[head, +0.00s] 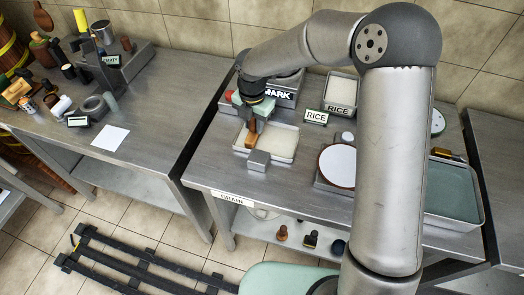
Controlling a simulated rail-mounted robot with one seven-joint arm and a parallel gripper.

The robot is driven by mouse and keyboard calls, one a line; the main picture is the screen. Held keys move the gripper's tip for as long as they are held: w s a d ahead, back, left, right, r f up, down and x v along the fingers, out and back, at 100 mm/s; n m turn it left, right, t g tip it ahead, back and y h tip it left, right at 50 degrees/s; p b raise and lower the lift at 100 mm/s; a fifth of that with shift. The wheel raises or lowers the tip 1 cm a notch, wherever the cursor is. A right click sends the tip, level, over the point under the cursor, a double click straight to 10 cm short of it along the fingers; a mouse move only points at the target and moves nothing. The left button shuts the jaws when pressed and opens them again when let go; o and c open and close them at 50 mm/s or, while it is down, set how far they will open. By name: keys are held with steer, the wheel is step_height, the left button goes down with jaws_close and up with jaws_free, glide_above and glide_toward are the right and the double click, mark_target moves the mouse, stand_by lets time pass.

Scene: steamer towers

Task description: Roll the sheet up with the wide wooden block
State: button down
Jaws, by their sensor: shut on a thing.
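My gripper (253,122) is shut on a brown wooden block (251,134) and points down at the left part of a shallow tray (293,158) on the middle counter. A pale, flat surface (280,141) fills the tray; I cannot tell whether it is the sheet or a loose filling. The block is upright over the tray's left side. Whether its lower edge touches the pale surface is too small to tell. My gripper and the block hide part of the tray's left side.
A small grey block (259,160) stands at the tray's front edge. A RICE sign (316,117), a rice bin (341,91) and a round white disc (337,166) lie to the right. A white paper (110,137) lies on the left counter. A gap separates the counters.

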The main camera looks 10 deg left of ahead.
mark_target(282, 143)
steer(key=shift+s+d, duration=0.15)
steer(key=shift+d, duration=0.55)
steer(key=shift+s+d, duration=0.1)
steer(key=shift+d, duration=0.6)
steer(key=shift+d, duration=0.15)
steer(key=shift+s+d+f+p, duration=0.15)
steer(key=shift+d+p, duration=0.3)
steer(key=shift+d, duration=0.45)
steer(key=shift+s+d+f, duration=0.1)
steer(key=shift+s+d, duration=0.05)
steer(key=shift+d, duration=0.3)
steer(key=shift+d, duration=0.1)
steer(key=shift+s+d+p, duration=0.15)
steer(key=shift+d+p, duration=0.15)
steer(key=shift+d, duration=0.4)
steer(key=shift+s+d+p, duration=0.1)
steer(key=shift+d+p, duration=0.15)
steer(key=shift+d, duration=0.45)
